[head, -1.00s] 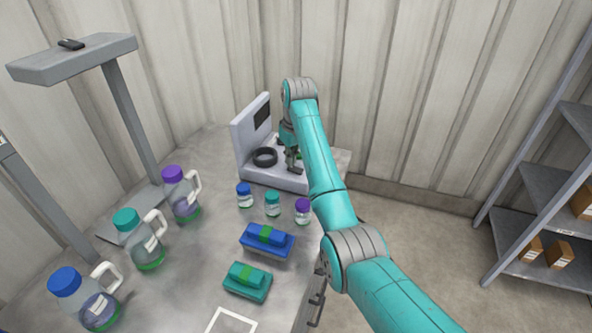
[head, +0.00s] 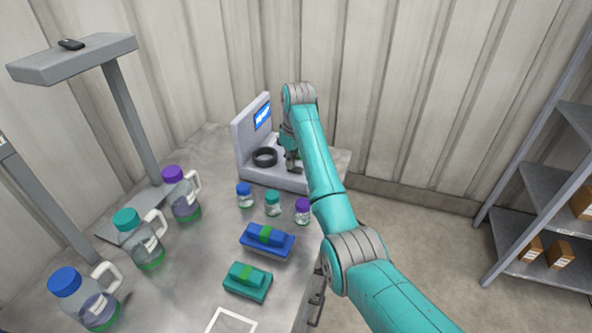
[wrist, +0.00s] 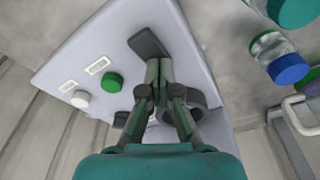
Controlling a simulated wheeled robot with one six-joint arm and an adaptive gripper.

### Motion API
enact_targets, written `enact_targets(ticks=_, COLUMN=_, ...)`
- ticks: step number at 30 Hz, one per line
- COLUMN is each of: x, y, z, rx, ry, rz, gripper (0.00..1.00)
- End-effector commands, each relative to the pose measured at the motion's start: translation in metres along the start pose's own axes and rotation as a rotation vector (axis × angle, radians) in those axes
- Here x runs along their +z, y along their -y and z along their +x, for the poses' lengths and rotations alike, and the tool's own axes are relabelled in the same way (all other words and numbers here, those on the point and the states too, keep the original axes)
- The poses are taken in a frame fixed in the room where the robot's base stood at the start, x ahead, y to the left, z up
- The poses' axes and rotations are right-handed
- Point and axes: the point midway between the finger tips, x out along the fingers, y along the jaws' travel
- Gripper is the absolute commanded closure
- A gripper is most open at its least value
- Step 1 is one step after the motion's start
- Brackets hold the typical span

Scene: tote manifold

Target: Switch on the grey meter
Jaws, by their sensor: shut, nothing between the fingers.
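The grey meter (head: 243,152) stands at the back of the table, with an upright panel and a flat base. Its screen (head: 262,117) is lit blue. A black ring (head: 264,157) sits on its base. In the wrist view the meter's face (wrist: 75,45) shows a green button (wrist: 113,82), a white button (wrist: 81,99), two small labels and a dark grey part (wrist: 148,44). My gripper (wrist: 158,66) is shut and empty, over the meter base beside the green button and apart from it. In the head view my gripper (head: 292,166) is partly hidden by my arm.
Small capped jars (head: 272,204) stand in front of the meter. Blue (head: 266,241) and teal (head: 246,281) blocks lie nearer. Handled bottles (head: 142,240) and a grey stand (head: 128,115) are at left. Shelves (head: 545,185) stand at right.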

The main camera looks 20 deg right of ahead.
Motion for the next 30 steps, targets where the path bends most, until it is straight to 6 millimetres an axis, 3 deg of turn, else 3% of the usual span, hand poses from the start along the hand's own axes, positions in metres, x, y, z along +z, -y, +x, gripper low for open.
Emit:
enact_targets(ticks=8, x=0.0, y=0.0, z=-0.002, rx=-0.001, ry=0.003, rz=0.001, gripper=1.0)
enact_targets(ticks=30, x=-0.008, y=0.0, z=-0.052, rx=0.0, ry=0.0, rz=0.0, gripper=1.0)
